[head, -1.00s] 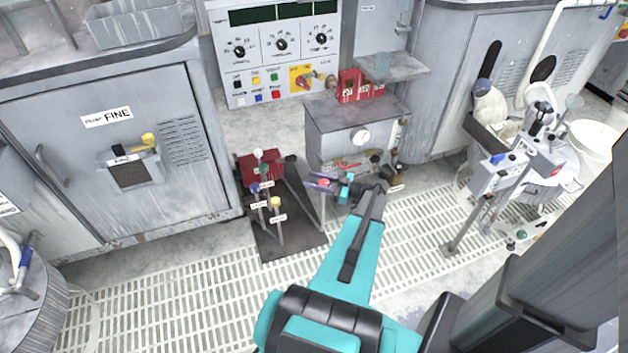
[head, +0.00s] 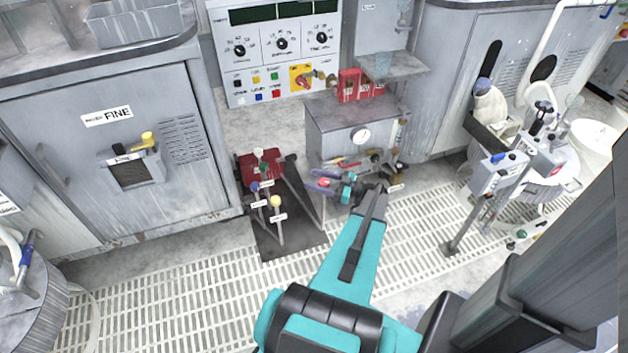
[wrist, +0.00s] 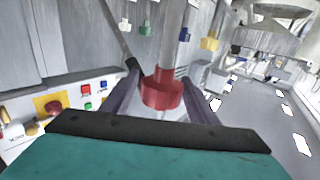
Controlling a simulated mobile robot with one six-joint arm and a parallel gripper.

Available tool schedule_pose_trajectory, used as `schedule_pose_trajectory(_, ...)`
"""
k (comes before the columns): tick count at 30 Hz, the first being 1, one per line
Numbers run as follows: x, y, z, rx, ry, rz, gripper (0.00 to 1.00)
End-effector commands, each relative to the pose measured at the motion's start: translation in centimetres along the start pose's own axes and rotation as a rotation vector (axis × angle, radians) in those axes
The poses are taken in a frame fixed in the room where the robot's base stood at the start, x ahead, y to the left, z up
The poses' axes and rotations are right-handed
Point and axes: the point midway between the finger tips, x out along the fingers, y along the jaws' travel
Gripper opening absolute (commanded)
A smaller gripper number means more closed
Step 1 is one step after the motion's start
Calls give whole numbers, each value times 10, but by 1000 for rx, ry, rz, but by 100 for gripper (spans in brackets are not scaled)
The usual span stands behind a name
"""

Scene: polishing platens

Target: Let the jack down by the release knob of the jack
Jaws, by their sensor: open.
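My gripper (head: 320,182) is open right of these rods. In the wrist view a red knob (wrist: 162,92) on a grey rod sits between the open fingers; contact is not clear. It also shows small in the head view (head: 324,183).
A grey cabinet with a gauge (head: 361,136) stands just behind my gripper. A control panel (head: 280,50) is on the back wall. A grey FINE cabinet (head: 60,170) is at left. A stand with boxes (head: 497,175) is at right. The grated floor (head: 180,290) in front is clear.

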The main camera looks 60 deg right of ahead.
Motion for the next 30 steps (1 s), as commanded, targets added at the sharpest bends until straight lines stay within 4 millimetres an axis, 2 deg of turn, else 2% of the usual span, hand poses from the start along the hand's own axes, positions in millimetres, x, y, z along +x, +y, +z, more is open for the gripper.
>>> schedule_pose_trajectory(5,-21,1,0,0,0,3,54)
schedule_pose_trajectory(21,-105,1,0,-1,1,3,54)
schedule_pose_trajectory(25,-120,1,0,-1,0,2,54)
schedule_pose_trajectory(30,-128,1,0,-1,1,0,54)
